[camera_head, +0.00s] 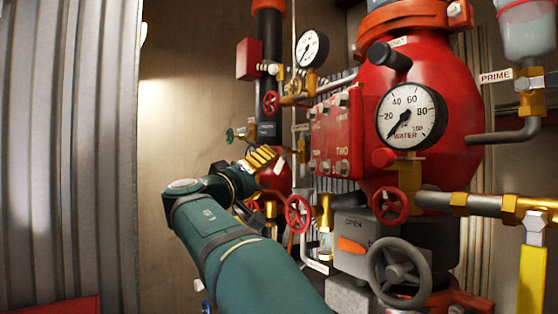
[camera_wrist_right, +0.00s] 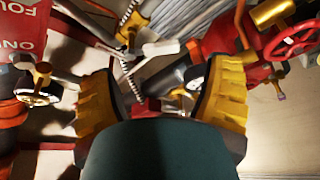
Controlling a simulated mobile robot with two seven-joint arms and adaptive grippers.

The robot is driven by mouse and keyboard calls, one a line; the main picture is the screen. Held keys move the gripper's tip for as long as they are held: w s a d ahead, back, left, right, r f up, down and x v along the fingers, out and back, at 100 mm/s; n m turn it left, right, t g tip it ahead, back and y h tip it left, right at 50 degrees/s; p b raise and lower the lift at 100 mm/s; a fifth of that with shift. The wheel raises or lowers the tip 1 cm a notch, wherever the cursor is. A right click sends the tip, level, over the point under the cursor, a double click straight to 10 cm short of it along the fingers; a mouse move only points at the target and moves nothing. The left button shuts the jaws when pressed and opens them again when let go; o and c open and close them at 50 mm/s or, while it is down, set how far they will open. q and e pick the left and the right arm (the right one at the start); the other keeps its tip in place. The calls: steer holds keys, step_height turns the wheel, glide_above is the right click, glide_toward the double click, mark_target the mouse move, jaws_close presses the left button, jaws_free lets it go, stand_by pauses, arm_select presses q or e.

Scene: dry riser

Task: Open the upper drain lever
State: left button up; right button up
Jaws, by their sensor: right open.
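My right gripper (camera_head: 262,158) reaches in among the pipes left of the red valve body (camera_head: 355,130). In the right wrist view its two yellow fingers (camera_wrist_right: 160,100) are wide apart with nothing held between them. Beyond the fingertips, a small pale lever (camera_wrist_right: 162,47) sits beside a brass valve (camera_wrist_right: 128,30), apart from the fingers. No label on it is readable, so I cannot tell whether it is the upper drain lever. In the head view a small pale piece (camera_head: 280,165) shows just right of the fingers. My left gripper is not in view.
A red handwheel (camera_head: 298,213) and a brass fitting (camera_head: 323,212) are close right of my forearm. A grey handwheel (camera_head: 398,273) is lower right. A large gauge (camera_head: 410,115) fronts the red body. A corrugated wall (camera_head: 65,150) stands left, with bare wall between.

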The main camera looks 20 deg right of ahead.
mark_target(278, 165)
steer(key=p+x, duration=0.2)
steer(key=x, duration=0.4)
steer(key=shift+w+d, duration=0.2)
steer(key=c, duration=1.2)
